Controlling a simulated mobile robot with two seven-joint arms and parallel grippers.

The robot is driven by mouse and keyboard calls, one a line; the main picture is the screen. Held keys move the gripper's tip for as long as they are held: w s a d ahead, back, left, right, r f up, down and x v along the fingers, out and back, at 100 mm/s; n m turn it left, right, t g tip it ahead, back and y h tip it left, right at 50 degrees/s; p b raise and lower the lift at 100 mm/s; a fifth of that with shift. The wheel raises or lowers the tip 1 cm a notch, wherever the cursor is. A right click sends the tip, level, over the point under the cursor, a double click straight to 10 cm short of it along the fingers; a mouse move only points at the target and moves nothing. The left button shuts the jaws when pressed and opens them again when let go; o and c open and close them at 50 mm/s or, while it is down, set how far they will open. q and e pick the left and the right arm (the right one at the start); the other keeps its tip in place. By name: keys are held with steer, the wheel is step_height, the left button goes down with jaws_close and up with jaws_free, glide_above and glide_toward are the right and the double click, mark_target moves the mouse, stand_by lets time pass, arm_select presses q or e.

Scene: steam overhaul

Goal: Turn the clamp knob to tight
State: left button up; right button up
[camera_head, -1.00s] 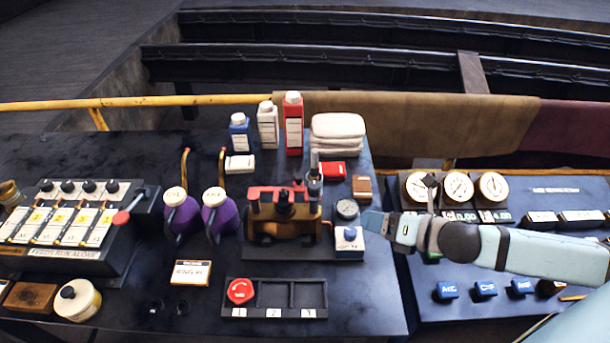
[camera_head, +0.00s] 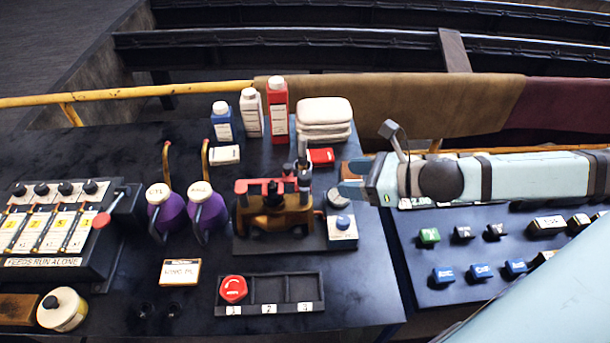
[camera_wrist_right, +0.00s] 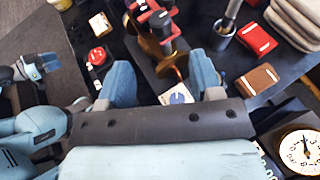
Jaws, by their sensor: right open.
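The brass engine block (camera_head: 270,222) stands on a dark base on the bench, with a red bar across its top. A dark knob (camera_head: 273,192) sits at the middle of this bar; I take it as the clamp knob, but its setting cannot be read. My right gripper (camera_head: 350,180) is open and empty, just right of the engine and above the bench. In the right wrist view its two fingers (camera_wrist_right: 163,82) are apart, with the engine's red and brass parts beyond them. What looks like my left gripper (camera_wrist_right: 38,66) shows at the left there; its jaws are unclear.
A white block with a blue knob (camera_head: 343,222) and a gauge stand right of the engine. Purple oil cans (camera_head: 207,212) stand to its left. A tray with a red button (camera_head: 233,289) lies in front. Bottles (camera_head: 278,110) and folded white cloths (camera_head: 324,112) are behind.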

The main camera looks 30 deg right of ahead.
mark_target(310, 176)
steer(key=p+x, duration=0.2)
steer(key=x, duration=0.8)
steer(key=shift+w+a, duration=0.1)
steer(key=shift+w+a+f+p, duration=0.25)
steer(key=shift+w+a+p, duration=0.05)
steer(key=shift+w+a, duration=0.1)
steer(key=c, duration=0.9)
